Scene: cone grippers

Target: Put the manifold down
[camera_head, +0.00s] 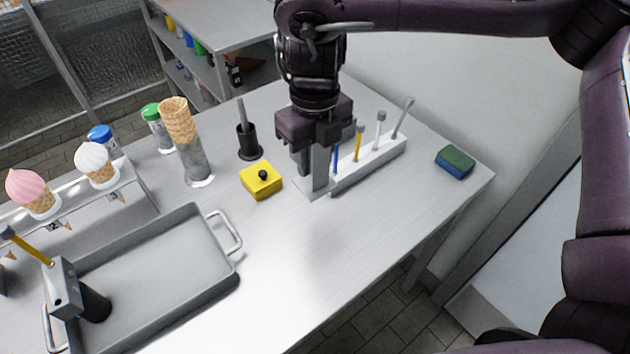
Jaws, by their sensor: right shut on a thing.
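The manifold (372,160) looks like a long pale bar with several thin upright rods, among them a blue, a yellow and grey ones. It lies slantwise at the back right of the metal table, its underside at or very near the top. My right gripper (316,160) points down over its near left end. It is shut on a grey upright part there, and its fingers partly hide that end. Whether the bar bears fully on the table I cannot tell.
A yellow block (261,180) with a black knob and a black holder (249,142) stand left of the gripper. A green and blue sponge (455,161) lies near the right edge. A grey tray (225,283) fills the front left. A cone stack (180,122) stands behind.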

